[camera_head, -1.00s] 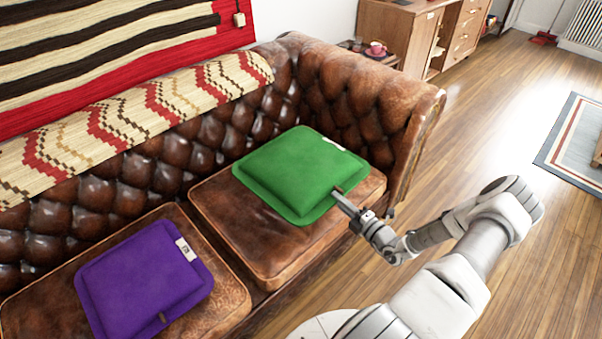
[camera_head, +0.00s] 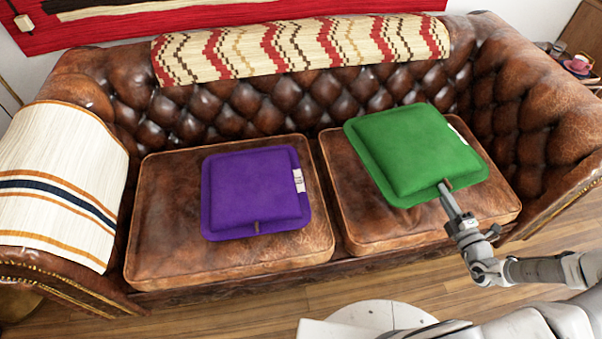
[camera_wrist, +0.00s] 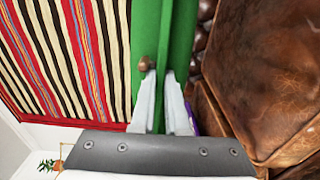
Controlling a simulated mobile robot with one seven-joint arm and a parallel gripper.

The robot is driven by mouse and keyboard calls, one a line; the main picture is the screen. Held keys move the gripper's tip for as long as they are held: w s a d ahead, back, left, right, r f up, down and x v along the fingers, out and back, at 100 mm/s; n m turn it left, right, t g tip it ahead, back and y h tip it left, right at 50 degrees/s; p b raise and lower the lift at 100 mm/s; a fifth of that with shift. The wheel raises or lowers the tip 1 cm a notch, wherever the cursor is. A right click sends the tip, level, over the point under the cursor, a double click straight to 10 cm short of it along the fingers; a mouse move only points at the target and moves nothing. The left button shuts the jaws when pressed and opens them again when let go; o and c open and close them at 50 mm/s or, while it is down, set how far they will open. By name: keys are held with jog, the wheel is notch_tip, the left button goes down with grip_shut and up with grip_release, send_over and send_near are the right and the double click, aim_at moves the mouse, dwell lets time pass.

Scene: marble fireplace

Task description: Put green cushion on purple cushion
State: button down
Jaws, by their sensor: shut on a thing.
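The green cushion (camera_head: 412,150) is over the right seat of the brown leather sofa, tilted, and looks lifted off the seat. My gripper (camera_head: 446,190) is shut on its front edge, near a small brown tab. In the wrist view the two fingers of my gripper (camera_wrist: 161,100) pinch the green cushion (camera_wrist: 180,40). The purple cushion (camera_head: 252,190) lies flat on the left seat with a white label on its right edge. In the wrist view only a sliver of purple shows behind the fingers.
The sofa has a tufted back, a right armrest (camera_head: 545,115) close to the green cushion, and a left armrest under a striped cloth (camera_head: 60,185). A zigzag throw (camera_head: 300,48) lies over the back. The leather around the purple cushion is bare.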

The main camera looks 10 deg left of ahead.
aim_at(390, 185)
jog(key=a+n+g+y, duration=0.1)
jog(key=a, duration=0.4)
jog(key=a+r+n+y+b, duration=0.1)
jog(key=a+y, duration=0.1)
jog(key=a, duration=0.3)
jog(key=a+r+n+g+y, duration=0.1)
jog(key=a, duration=0.4)
jog(key=shift+w+a+n+g+y+b, duration=0.1)
jog(key=shift+w+n+g+y+b, duration=0.2)
jog(key=shift+w+y+b, duration=0.1)
jog(key=s+a+r+n+g+y+b, duration=0.1)
jog(key=s+a+n+g+y, duration=0.1)
jog(key=a, duration=0.6)
jog(key=s+a+r+n+g+y+b, duration=0.1)
jog(key=s+a+n+g+y, duration=0.15)
jog(key=a, duration=0.45)
jog(key=a+f+b, duration=0.5)
jog(key=a+f, duration=0.5)
jog(key=a, duration=0.2)
jog(key=shift+f+m+h, duration=0.2)
jog(key=shift+m+h, duration=0.15)
jog(key=shift+m, duration=0.1)
jog(key=shift+f, duration=0.2)
jog(key=c, duration=0.9)
grip_release()
